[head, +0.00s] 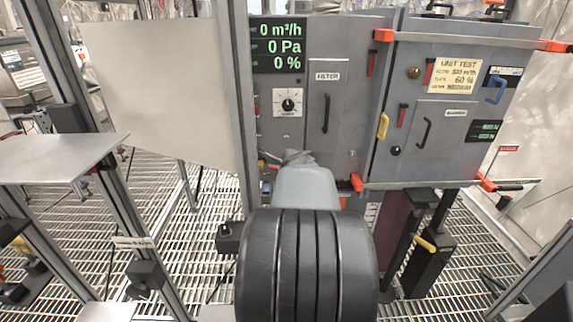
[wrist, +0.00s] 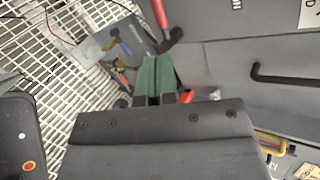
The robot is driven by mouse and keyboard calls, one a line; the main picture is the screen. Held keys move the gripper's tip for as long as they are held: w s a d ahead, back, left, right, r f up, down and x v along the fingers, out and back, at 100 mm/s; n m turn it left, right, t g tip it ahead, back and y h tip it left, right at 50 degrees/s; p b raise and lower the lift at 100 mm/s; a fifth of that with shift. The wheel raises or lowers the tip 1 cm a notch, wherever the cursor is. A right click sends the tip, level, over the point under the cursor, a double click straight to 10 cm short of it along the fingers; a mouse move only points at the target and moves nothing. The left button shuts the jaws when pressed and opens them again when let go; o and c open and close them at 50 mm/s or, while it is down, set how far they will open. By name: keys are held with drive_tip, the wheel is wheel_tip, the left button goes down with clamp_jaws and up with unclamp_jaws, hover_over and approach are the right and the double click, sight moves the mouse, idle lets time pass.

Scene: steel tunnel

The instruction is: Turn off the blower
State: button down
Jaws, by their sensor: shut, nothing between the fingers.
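The control panel is a grey cabinet with a black display (head: 279,45) reading 0 m³/h, 0 Pa and 0 % in green. Below it, a black rotary knob (head: 288,104) sits on a white dial plate; its exact setting is too small to read. No part is labelled as the blower. My gripper (wrist: 156,65) shows in the wrist view with its green fingers together and nothing between them. It is low in front of the cabinet, below the knob and apart from it. In the head view my arm hides most of the gripper.
A grey filter door with a black handle (head: 326,114) is right of the knob. A second cabinet (head: 465,150) with orange corners and a yellow note (head: 455,76) juts out at right. A pale panel (head: 165,90) and metal posts stand at left, over a grating floor (head: 190,225).

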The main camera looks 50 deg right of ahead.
drive_tip(key=shift+v, duration=0.8)
